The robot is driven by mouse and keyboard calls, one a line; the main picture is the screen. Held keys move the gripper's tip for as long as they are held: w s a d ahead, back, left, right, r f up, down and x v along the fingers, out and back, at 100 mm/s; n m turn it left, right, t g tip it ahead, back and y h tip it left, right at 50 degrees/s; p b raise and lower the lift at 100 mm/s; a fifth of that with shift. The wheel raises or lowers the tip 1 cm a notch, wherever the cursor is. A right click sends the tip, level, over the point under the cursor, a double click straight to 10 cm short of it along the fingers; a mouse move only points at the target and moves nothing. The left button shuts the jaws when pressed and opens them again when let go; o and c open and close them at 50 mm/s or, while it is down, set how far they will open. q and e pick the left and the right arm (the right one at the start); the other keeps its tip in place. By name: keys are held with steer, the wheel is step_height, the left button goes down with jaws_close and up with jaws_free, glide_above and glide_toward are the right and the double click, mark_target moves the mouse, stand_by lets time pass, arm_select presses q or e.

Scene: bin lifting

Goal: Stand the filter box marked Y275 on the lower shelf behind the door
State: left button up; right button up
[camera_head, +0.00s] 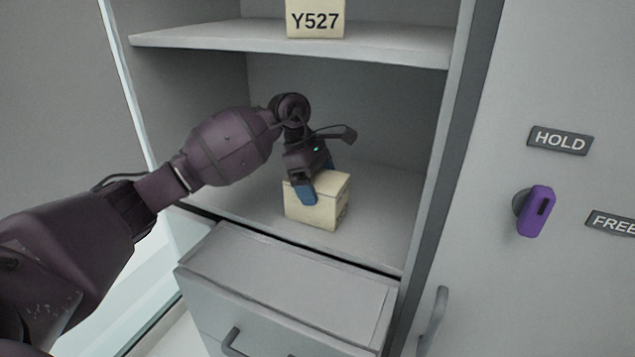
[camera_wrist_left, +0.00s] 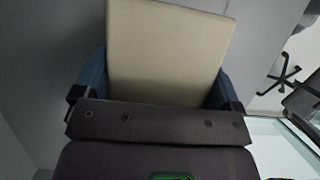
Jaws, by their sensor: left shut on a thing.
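A cream filter box (camera_head: 325,208) is at the lower shelf (camera_head: 375,225) of the open cabinet. A mark on its right side is too small and slanted to read. My left gripper (camera_head: 318,186) is shut on this box from above, with a blue finger on each side; the box fills the space between the fingers in the left wrist view (camera_wrist_left: 165,55). I cannot tell whether its base touches the shelf. Another cream box, marked Y527 (camera_head: 315,20), stands on the upper shelf (camera_head: 400,46). My right gripper is not in view.
A drawer (camera_head: 285,290) sticks out below the lower shelf. A purple knob (camera_head: 536,211) is on the grey panel at right, between the HOLD label (camera_head: 560,140) and a label starting FREE (camera_head: 613,223). The lower shelf is bare around the held box.

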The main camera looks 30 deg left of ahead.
arm_select(q)
steer(key=shift+f, duration=0.15)
steer(key=o, duration=0.8)
steer(key=shift+r, duration=0.25)
steer(key=v, duration=0.6)
steer(key=shift+a+f+b, duration=0.1)
steer(key=shift+b, duration=0.3)
steer(key=shift+a+r, duration=0.2)
steer(key=shift+r, duration=0.5)
